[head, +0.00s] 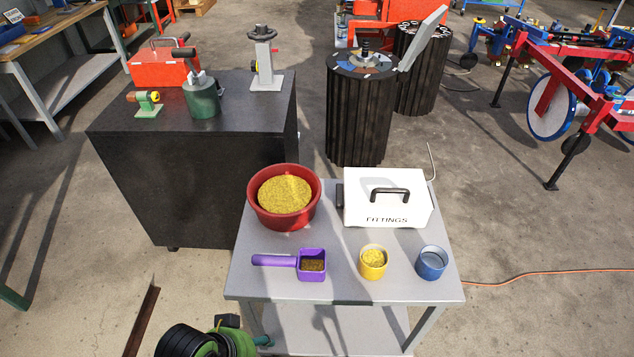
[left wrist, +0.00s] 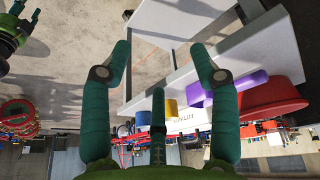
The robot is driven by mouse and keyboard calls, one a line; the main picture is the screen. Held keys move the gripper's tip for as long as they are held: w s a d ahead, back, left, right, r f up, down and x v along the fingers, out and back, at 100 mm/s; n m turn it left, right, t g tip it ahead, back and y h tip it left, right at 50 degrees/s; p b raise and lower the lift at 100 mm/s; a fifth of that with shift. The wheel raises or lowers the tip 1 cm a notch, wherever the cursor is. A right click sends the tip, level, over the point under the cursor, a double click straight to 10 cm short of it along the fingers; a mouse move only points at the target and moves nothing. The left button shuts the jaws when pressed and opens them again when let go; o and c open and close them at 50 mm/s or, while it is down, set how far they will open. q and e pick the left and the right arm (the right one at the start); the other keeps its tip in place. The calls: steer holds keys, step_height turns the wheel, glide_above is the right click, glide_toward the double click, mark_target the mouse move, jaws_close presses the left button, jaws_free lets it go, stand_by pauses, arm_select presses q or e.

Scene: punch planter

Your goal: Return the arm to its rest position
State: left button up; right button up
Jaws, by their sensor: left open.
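My left gripper (left wrist: 160,62) shows large in the left wrist view, its green fingers spread apart with nothing between them. It is below the level of the grey table top (head: 330,285), which tilts across the upper right of that view. In the head view, a green and black part of my left arm (head: 228,342) shows at the bottom edge, in front of the table's near left corner.
The table holds a red bowl (head: 267,222) of yellow grains, a purple scoop (head: 312,277), a yellow cup (head: 372,275), a blue cup (head: 431,276) and a white fittings box (head: 365,208). A black cabinet (head: 200,190) stands behind left.

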arm_select(q)
steer(key=s+a+n+y, duration=0.2)
steer(key=s+a+n, duration=0.15)
steer(key=a, duration=0.45)
step_height(320, 180, down, 22)
steer(key=s+g, duration=0.1)
steer(key=s, duration=0.1)
steer(key=s+a+f+g, duration=0.1)
steer(key=s+a+f, duration=0.1)
steer(key=s+f, duration=1.2)
steer(key=shift+s+f+m+y, duration=0.3)
steer(key=shift+s+f+m, duration=0.1)
steer(key=shift+s, duration=0.65)
